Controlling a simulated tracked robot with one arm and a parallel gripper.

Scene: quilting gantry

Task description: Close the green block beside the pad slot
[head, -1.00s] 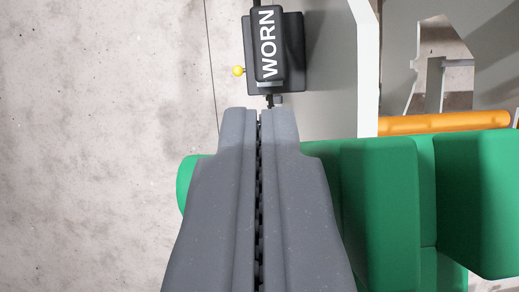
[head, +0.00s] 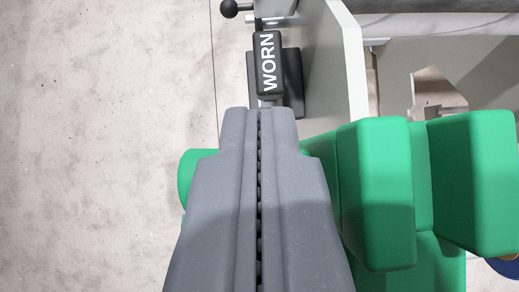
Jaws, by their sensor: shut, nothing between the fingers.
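My gripper (head: 259,112) is shut with nothing between its fingers and points up the picture. The green block (head: 375,190) is at the right, with a second upright green part (head: 475,180) beside it and a gap between the two. A rounded green end (head: 194,172) shows left of my gripper; the green between is hidden behind the gripper. A dark pad marked WORN (head: 268,65) is just beyond my fingertips, in front of a dark holder (head: 293,85). I cannot tell whether the fingertips touch it. The slot itself is not clearly visible.
A grey panel with a pale edge (head: 350,60) stands right of the pad. A black ball knob (head: 229,9) is at the top. A grey roller (head: 440,25) crosses the top right. The concrete floor (head: 100,150) at the left is clear.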

